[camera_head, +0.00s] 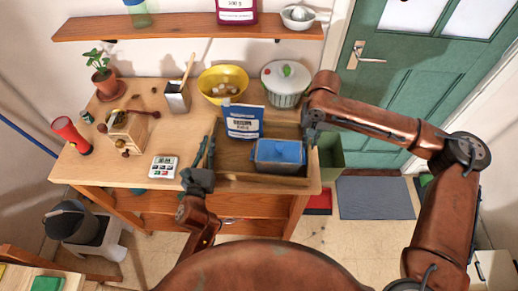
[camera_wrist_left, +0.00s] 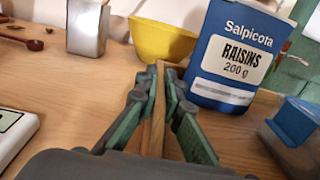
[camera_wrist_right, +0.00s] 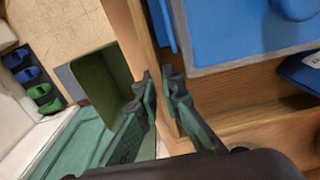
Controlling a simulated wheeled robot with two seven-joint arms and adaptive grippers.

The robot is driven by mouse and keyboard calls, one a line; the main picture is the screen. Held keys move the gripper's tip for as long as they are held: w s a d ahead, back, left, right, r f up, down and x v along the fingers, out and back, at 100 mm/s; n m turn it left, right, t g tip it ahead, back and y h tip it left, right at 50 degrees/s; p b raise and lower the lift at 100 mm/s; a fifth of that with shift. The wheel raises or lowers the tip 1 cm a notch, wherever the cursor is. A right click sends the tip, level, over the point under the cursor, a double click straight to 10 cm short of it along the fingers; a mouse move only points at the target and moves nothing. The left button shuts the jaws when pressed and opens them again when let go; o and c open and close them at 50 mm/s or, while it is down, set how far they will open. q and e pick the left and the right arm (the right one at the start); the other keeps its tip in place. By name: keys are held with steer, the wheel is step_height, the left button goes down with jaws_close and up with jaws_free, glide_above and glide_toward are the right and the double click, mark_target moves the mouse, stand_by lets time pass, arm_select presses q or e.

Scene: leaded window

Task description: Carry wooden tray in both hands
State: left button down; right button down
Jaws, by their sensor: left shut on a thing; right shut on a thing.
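The wooden tray (camera_head: 262,182) is at the right end of the wooden table; I cannot tell whether it rests on the top or hangs just above it. It holds a blue raisins packet (camera_head: 243,121), standing upright, and a box with a blue lid (camera_head: 279,153). My left gripper (camera_head: 209,148) is shut on the tray's left wall, which shows between its fingers in the left wrist view (camera_wrist_left: 154,122). My right gripper (camera_head: 311,128) is shut on the tray's right wall, seen in the right wrist view (camera_wrist_right: 145,38).
Left are a metal holder (camera_head: 177,97), a coffee grinder (camera_head: 128,130), a red torch (camera_head: 70,134) and a calculator-like device (camera_head: 163,166). A green bin (camera_head: 329,156) stands beside the table's right end.

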arm_select(q)
steer(key=shift+r, duration=0.2)
arm_select(e)
steer(key=shift+r, duration=0.15)
